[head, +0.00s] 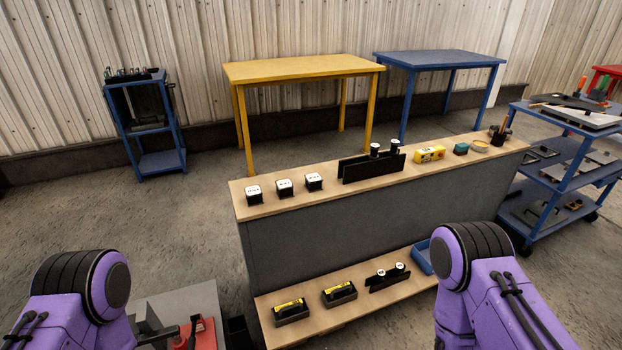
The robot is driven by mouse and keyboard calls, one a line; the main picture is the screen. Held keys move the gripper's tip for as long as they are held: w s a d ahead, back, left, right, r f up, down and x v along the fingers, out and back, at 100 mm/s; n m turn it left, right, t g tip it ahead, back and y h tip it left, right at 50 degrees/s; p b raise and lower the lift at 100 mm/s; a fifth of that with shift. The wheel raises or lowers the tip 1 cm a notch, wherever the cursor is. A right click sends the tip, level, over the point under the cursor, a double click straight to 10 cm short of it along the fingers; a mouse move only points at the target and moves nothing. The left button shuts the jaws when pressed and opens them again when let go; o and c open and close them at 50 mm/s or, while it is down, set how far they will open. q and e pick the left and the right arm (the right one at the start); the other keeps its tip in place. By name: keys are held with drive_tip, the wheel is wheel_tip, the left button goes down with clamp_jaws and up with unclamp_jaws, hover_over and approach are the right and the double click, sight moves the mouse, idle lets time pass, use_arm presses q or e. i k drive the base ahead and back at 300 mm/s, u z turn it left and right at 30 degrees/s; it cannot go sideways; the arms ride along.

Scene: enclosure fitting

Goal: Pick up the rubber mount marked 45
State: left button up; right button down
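Two dark round pieces with white tops, possibly rubber mounts, stand at a black rack (362,172) on the upper wooden top: a left one (375,150) and a right one (394,147). Two similar white-topped pieces sit at a lower black rack (388,281) on the bottom shelf: a left one (381,274) and a right one (400,267). Their markings are too small to read, so I cannot tell which is marked 45. Purple links of my two arms show at the bottom left and right; neither gripper is in view.
Several white-topped dark blocks (284,188) stand left on the upper wooden top (240,203). A yellow device (429,154) is right of the rack. Two dark trays with yellow items (291,312) and a blue bin (423,257) are on the lower shelf. A blue cart (560,178) stands right.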

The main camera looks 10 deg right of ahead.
sight(285, 188)
drive_tip(key=z, duration=1.4)
drive_tip(key=i, duration=1.3)
drive_tip(key=u, duration=2)
